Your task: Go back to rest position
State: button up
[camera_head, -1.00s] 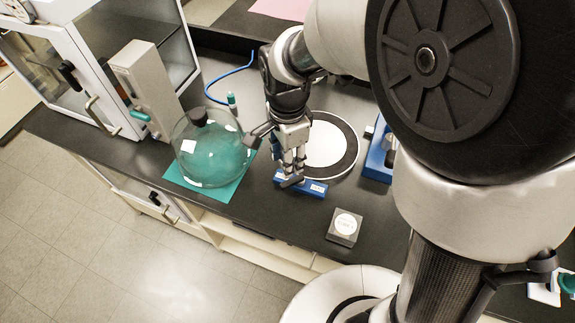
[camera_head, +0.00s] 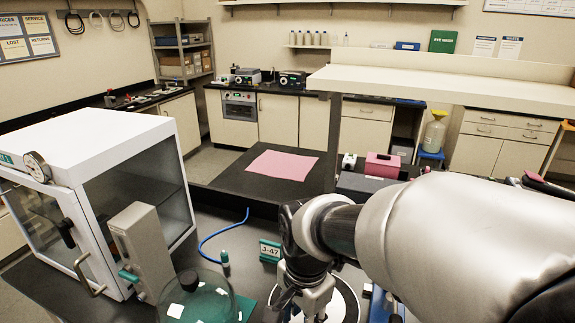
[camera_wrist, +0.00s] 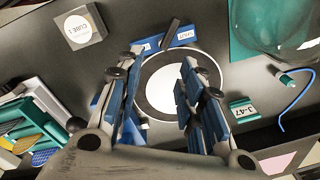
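My gripper (camera_wrist: 157,68) is open and empty in the wrist view, its two blue-padded fingers spread apart. It is over the white round plate with a black ring (camera_wrist: 158,108). A blue bar (camera_wrist: 183,39) with a "SHUT" label and a black lever (camera_wrist: 169,33) lies past the fingertips, with a visible gap to them. In the head view my gripper (camera_head: 316,303) shows only in its upper part at the bottom edge. Its fingertips are out of that frame.
A glass bell jar (camera_head: 198,300) stands on a teal mat (camera_wrist: 240,35) to the gripper's left in the head view. A white cabinet (camera_head: 85,150), a grey upright box (camera_head: 142,240), a J-47 sign (camera_head: 270,250) and a blue hose (camera_head: 215,237) are nearby. A CUBE 1 block (camera_wrist: 80,27) sits on the bench.

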jog(key=s+d+r+n+t, duration=0.2)
jog(key=s+d+r+n, duration=0.2)
jog(key=s+d+n, duration=0.1)
jog(key=s+d+r+n+t, duration=0.1)
jog(key=s+d+r+n, duration=0.2)
jog(key=s+d+n, duration=0.2)
jog(key=shift+s+d+r+t, duration=0.4)
jog(key=shift+s+d, duration=0.5)
jog(key=shift+s, duration=0.75)
